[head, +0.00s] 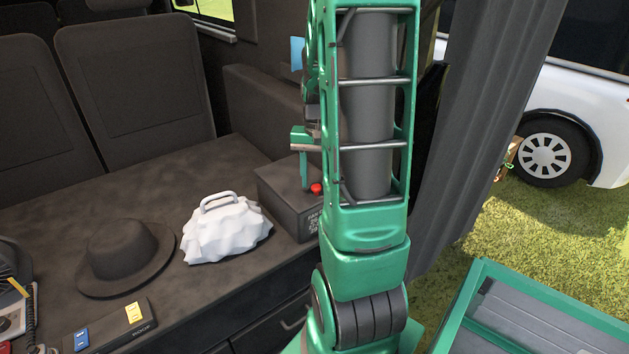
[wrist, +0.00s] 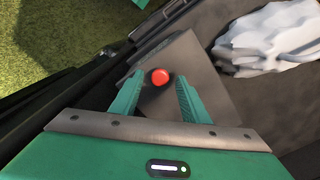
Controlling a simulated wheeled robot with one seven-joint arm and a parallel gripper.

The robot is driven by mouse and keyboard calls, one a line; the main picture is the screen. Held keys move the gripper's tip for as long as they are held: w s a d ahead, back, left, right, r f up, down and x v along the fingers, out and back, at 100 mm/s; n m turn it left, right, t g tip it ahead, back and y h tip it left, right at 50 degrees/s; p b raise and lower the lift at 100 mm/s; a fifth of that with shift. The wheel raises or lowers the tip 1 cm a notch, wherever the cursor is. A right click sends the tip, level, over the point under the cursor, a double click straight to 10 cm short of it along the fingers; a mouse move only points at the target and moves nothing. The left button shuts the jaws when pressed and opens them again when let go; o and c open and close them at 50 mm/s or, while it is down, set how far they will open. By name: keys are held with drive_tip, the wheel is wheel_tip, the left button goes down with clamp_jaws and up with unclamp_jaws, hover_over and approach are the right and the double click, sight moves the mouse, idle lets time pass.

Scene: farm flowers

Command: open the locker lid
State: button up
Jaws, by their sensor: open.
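The locker (head: 285,206) is a dark grey box on the bench, with pale lettering on its front. Its flat lid (head: 277,183) looks shut. A red knob (head: 316,188) sits on top; in the wrist view the knob (wrist: 159,76) rests on a dark round patch of the lid. My gripper (head: 304,186) is at the lid, partly hidden behind my own arm. In the wrist view my gripper (wrist: 160,84) is open, with one green finger on each side of the knob and a gap on both sides. I cannot tell whether the fingertips touch the lid.
A white crumpled bag (head: 228,232) stands left of the locker, close to it. A dark hat (head: 125,255) lies further left on the bench (head: 195,165). A grey curtain (head: 480,130) hangs right of my arm.

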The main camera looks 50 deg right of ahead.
drive_tip(key=shift+f, duration=0.5)
